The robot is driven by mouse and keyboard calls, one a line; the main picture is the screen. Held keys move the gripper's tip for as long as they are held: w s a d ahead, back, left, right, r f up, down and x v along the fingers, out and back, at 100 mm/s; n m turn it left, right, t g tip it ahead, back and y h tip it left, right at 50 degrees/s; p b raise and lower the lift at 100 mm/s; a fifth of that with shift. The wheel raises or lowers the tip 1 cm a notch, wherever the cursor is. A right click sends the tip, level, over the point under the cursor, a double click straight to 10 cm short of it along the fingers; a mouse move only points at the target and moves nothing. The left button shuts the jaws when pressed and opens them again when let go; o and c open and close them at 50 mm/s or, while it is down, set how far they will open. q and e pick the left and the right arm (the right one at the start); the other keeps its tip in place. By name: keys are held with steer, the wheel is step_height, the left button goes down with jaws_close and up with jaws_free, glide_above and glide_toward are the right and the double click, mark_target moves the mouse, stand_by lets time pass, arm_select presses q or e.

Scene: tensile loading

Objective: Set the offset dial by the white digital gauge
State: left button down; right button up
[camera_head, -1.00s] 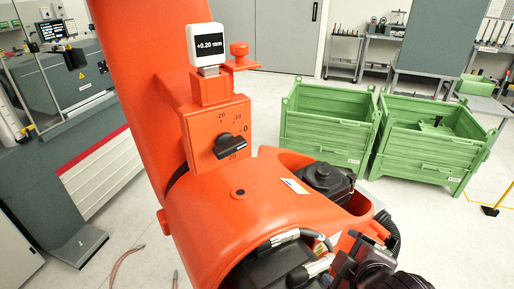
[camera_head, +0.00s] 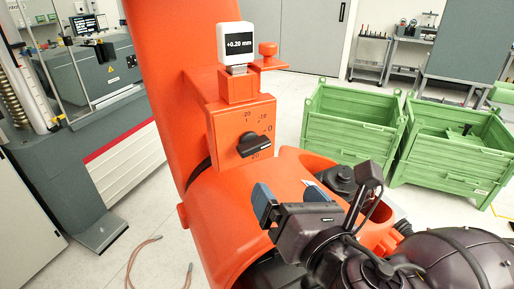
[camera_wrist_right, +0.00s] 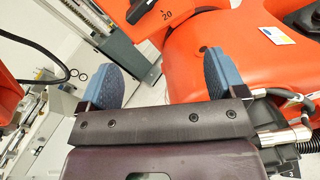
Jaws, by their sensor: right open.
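The white digital gauge (camera_head: 236,44) reads +0.20 mm and stands on an orange block of the machine. Below it, the black offset dial (camera_head: 254,146) sits on an orange plate with a printed scale; its bar points near the 0 mark. My right gripper (camera_head: 284,202) is open and empty, below and slightly right of the dial, apart from it. In the right wrist view its two blue-padded fingers (camera_wrist_right: 156,78) stand wide apart with nothing between. My left gripper is not in view.
The orange machine body (camera_head: 212,215) lies below the dial plate, close to my right gripper. Green crates (camera_head: 350,122) stand on the floor at right. A grey machine (camera_head: 95,150) stands at left.

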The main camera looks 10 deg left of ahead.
mark_target(257, 150)
steer(key=w+a+n, duration=0.2)
steer(key=w+a+r+n+y+p, duration=0.1)
steer(key=w+a+n, duration=0.1)
steer(key=w, duration=0.1)
steer(key=w+a+r+n, duration=0.1)
steer(key=w+a+n, duration=0.1)
steer(key=n, duration=0.1)
steer(key=shift+w+y, duration=0.3)
steer(key=shift+y, duration=0.1)
steer(key=shift+w+a+p, duration=0.3)
steer(key=shift+w+a, duration=0.05)
steer(key=shift+w, duration=0.1)
steer(key=shift+w+a, duration=0.1)
steer(key=c, duration=0.9)
